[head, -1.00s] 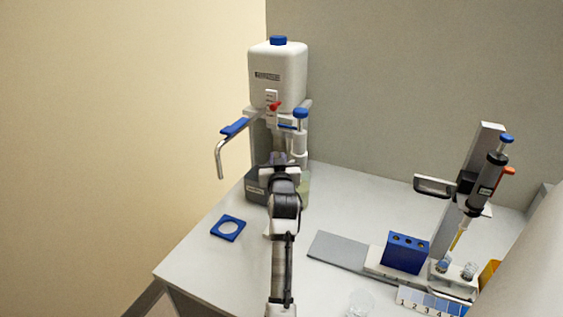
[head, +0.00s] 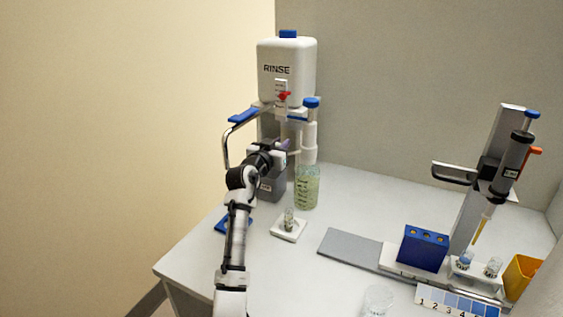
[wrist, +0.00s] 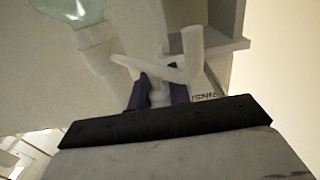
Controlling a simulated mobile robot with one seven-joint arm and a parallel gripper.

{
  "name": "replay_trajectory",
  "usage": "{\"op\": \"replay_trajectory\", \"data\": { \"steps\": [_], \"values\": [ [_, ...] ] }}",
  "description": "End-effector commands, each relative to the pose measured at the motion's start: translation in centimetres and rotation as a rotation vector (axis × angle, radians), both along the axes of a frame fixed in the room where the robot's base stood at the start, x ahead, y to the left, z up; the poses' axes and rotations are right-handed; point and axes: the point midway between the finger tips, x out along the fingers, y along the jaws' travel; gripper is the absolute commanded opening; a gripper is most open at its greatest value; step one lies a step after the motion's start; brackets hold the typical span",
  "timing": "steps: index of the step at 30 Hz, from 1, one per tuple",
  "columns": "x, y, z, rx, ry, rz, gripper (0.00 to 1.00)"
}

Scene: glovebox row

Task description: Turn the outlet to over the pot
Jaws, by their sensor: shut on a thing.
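The dispenser (head: 309,135), a white column with a blue cap, stands on a bottle of greenish liquid (head: 307,190). Its thin white outlet (head: 293,152) reaches left toward my gripper (head: 282,146). In the wrist view the bent white outlet (wrist: 190,55) runs from the dispenser to a turned tip. The purple fingers of my gripper (wrist: 157,92) are shut on it near the bend; the exact contact is partly hidden. A small clear pot (head: 289,219) sits on a white square base (head: 287,231) in front of the bottle, below and apart from my gripper.
A white RINSE tank (head: 287,75) with a red tap stands behind; its bent metal pipe (head: 226,150) hangs at left, close to my arm. A blue ring (head: 222,226) is partly hidden by my arm. A blue block (head: 423,248) and pipette stand (head: 480,200) are right.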

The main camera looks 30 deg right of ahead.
Motion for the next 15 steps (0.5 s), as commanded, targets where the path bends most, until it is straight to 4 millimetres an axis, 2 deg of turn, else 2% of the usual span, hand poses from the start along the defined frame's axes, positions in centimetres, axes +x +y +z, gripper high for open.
{"op": "replay_trajectory", "data": {
  "steps": [1,15],
  "values": [
    [0.30,0.00,-0.68,-0.002,-0.002,-0.019,0.00],
    [1.03,-0.60,-0.12,-0.002,0.004,-0.137,0.00]
  ]
}}
